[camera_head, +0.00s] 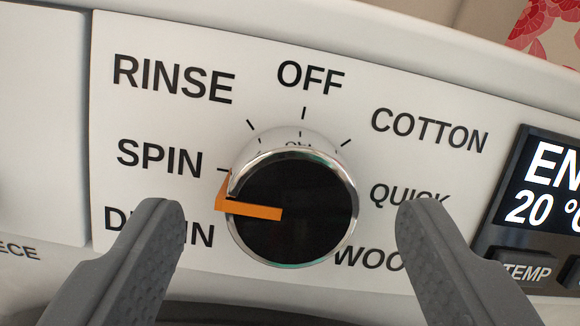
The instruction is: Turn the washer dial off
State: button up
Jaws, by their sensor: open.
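The washer dial (300,220) is a round black knob with a chrome rim in the middle of the white panel. Its orange pointer (250,211) points left, between the SPIN label (160,158) and the partly hidden DRAIN label. The OFF label (310,76) is above the dial with a tick mark under it. My gripper (294,220) is open, with one grey finger on each side of the dial. Visible gaps separate both fingertips from the knob in the picture; the depth between them is hard to tell. The fingers partly cover DRAIN, QUICK and WOOL.
A dark display (545,185) reading 20 ° is at the right, with a TEMP button (525,271) below it. The RINSE (172,79) and COTTON (430,130) labels flank OFF. A drawer front (40,130) is at the left. The panel above the dial is clear.

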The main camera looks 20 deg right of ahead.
jog(key=shift+w+d, duration=0.25)
jog(key=shift+w, duration=0.45)
jog(key=c, duration=1)
jog(key=shift+d, duration=0.2)
jog(key=shift+a, duration=0.15)
